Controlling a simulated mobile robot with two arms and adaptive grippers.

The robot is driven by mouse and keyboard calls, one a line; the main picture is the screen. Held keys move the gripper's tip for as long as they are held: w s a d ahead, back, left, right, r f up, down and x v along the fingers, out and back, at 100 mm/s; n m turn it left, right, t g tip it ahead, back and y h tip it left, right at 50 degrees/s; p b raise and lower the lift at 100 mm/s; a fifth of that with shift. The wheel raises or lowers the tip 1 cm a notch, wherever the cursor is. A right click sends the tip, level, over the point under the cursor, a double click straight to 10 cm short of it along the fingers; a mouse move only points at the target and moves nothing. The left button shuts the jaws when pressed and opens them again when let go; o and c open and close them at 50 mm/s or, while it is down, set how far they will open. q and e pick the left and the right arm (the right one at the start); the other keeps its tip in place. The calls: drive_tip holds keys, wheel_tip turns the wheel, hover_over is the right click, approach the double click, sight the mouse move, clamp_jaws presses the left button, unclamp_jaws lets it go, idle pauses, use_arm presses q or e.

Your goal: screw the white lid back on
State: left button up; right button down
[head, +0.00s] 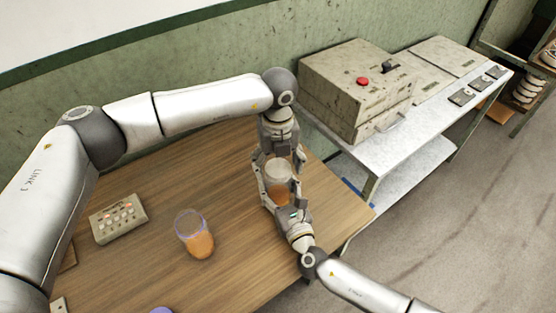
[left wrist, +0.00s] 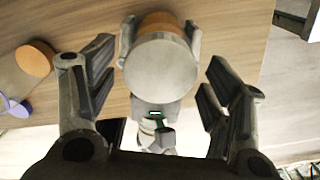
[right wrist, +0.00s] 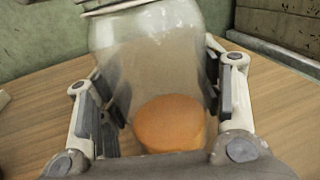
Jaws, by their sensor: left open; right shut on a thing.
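A clear jar with orange contents (head: 278,190) stands upright at the right part of the table. My right gripper (head: 281,198) is shut on the jar, its fingers on both sides; the right wrist view shows the glass wall (right wrist: 150,60) between them. The white lid (left wrist: 161,76) rests on top of the jar as a pale round disc; how tightly it sits, I cannot tell. My left gripper (head: 281,158) is above the jar. In the left wrist view its fingers (left wrist: 162,95) are open, on either side of the lid and apart from it.
A second jar (head: 195,236) with a purple rim and orange contents stands left on the wooden table (head: 130,270). A purple disc (head: 161,310) lies at the front edge. A button box (head: 118,218) sits further left. A metal side table (head: 435,110) bears a machine (head: 350,95).

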use_arm(q)
drive_tip(key=c, duration=1.1)
drive_tip(key=m, duration=2.4)
drive_tip(key=o, duration=1.2)
drive_tip(key=shift+o, duration=0.2)
